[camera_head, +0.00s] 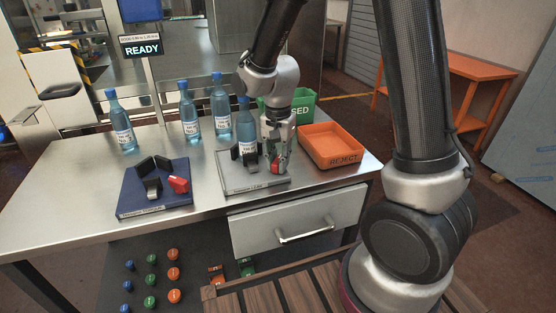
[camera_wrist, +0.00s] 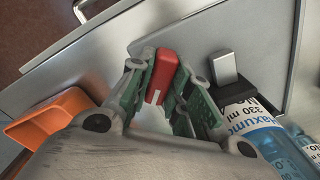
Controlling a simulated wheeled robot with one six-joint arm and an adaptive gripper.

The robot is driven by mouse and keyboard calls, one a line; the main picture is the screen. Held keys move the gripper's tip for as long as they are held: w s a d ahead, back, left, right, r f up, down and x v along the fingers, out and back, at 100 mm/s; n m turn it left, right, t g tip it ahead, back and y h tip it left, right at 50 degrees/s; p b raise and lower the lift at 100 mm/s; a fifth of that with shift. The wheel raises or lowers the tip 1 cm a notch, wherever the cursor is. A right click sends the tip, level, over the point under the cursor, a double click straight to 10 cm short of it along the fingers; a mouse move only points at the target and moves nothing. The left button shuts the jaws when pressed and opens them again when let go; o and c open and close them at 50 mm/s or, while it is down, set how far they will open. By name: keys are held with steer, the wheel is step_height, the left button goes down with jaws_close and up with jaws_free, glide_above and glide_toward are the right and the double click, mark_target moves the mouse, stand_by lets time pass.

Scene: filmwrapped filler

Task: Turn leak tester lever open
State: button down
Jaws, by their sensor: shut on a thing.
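A light grey tester plate (camera_head: 245,184) lies on the steel table; its front label is too small to read surely. A blue-capped bottle (camera_head: 243,118) stands upright in its dark cradle. The bottle's label (camera_wrist: 247,119) shows in the wrist view, next to a black and grey clamp block (camera_wrist: 224,69). The red lever (camera_wrist: 162,74) is right of the bottle in the head view. My gripper (camera_wrist: 164,82) points down and is shut on the lever, one green-padded finger on each side. The fingers hide part of the lever (camera_head: 276,165) in the head view.
An orange REJECT bin (camera_head: 331,158) stands close right of my gripper, a green bin (camera_head: 302,103) behind it. A blue fixture (camera_head: 128,204) with another red lever (camera_head: 178,184) lies left. Several bottles stand at the back. A drawer (camera_head: 297,219) is below.

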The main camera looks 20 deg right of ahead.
mark_target(278, 159)
steer(key=n, duration=0.3)
steer(key=shift+n, duration=0.4)
steer(key=n, duration=0.4)
steer(key=shift+n, duration=0.3)
steer(key=n, duration=0.4)
steer(key=shift+n, duration=2.4)
steer(key=c, duration=1.3)
jaws_free()
step_height(278, 159, up, 12)
